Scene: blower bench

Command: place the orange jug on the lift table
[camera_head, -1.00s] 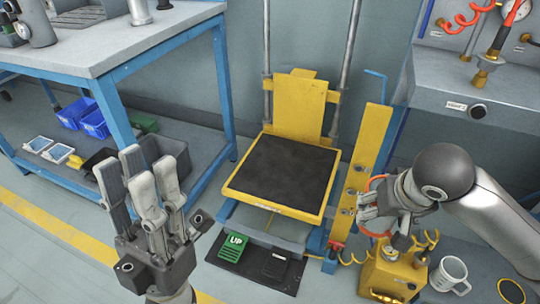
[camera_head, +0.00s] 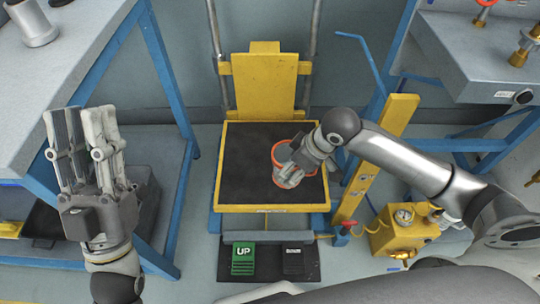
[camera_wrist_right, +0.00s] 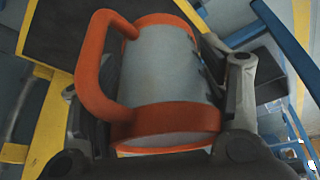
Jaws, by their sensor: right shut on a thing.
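The orange jug (camera_head: 279,156) has a grey body with an orange rim, lower band and handle. My right gripper (camera_head: 291,175) is shut on it and partly hides it in the head view. In the right wrist view the jug (camera_wrist_right: 160,75) fills the middle, between the fingers, with its handle to the left. The lift table (camera_head: 240,174) has a black top with a yellow edge. The jug is over the right half of that top; I cannot tell whether it touches. My left gripper (camera_head: 82,112) is open and empty, fingers up, at the left.
A green UP pedal (camera_head: 244,258) and a dark pedal (camera_head: 293,260) lie in front of the lift table. A yellow post (camera_head: 375,165) and a yellow box with a gauge (camera_head: 405,238) stand to its right. A blue-framed bench (camera_head: 95,50) is at the left.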

